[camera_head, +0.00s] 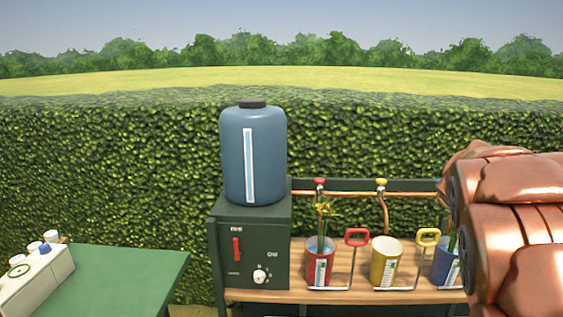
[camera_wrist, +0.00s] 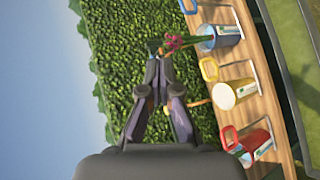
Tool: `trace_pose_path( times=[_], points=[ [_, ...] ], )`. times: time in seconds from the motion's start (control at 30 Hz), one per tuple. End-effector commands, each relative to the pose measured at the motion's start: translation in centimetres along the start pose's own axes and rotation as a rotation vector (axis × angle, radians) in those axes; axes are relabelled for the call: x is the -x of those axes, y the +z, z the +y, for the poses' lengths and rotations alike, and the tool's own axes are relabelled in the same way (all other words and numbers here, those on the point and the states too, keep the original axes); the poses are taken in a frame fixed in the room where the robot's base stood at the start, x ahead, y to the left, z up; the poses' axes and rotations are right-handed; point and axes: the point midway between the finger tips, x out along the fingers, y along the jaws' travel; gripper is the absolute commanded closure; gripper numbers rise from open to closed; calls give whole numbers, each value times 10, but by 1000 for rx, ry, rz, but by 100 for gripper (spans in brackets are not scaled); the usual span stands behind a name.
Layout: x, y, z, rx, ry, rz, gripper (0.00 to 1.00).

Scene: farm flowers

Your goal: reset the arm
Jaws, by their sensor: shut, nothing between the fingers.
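My gripper (camera_wrist: 158,66) shows in the wrist view with its fingertips together and nothing between them. My copper-coloured arm fills the right side of the head view, where my gripper is not seen. In the wrist view, which is turned sideways, a pink flower (camera_wrist: 174,42) on green stems leans from the blue pot (camera_wrist: 228,40), close to the fingertips in the picture. I cannot tell how far behind them it is.
The wooden shelf (camera_head: 300,296) holds a red pot (camera_head: 318,268) with a yellow flower, an empty-looking yellow pot (camera_head: 384,264) and the partly hidden blue pot. A dark green box (camera_head: 255,230) carries a blue tank (camera_head: 253,150). A green table (camera_head: 120,280) stands left.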

Motion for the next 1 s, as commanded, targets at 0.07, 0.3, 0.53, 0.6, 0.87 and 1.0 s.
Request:
trace_pose_path(
  times=[0.07,0.3,0.53,0.6,0.87,1.0],
  points=[
    [26,8,-31,-112,-89,-24,100],
    [105,25,-150,-398,-410,-120,100],
    [195,33,-261,-544,-724,-231,100],
    [226,36,-290,-570,-814,-265,100],
    [323,53,-371,-586,-1085,-398,100],
    [347,58,-388,-580,-1148,-433,100]
  ],
)
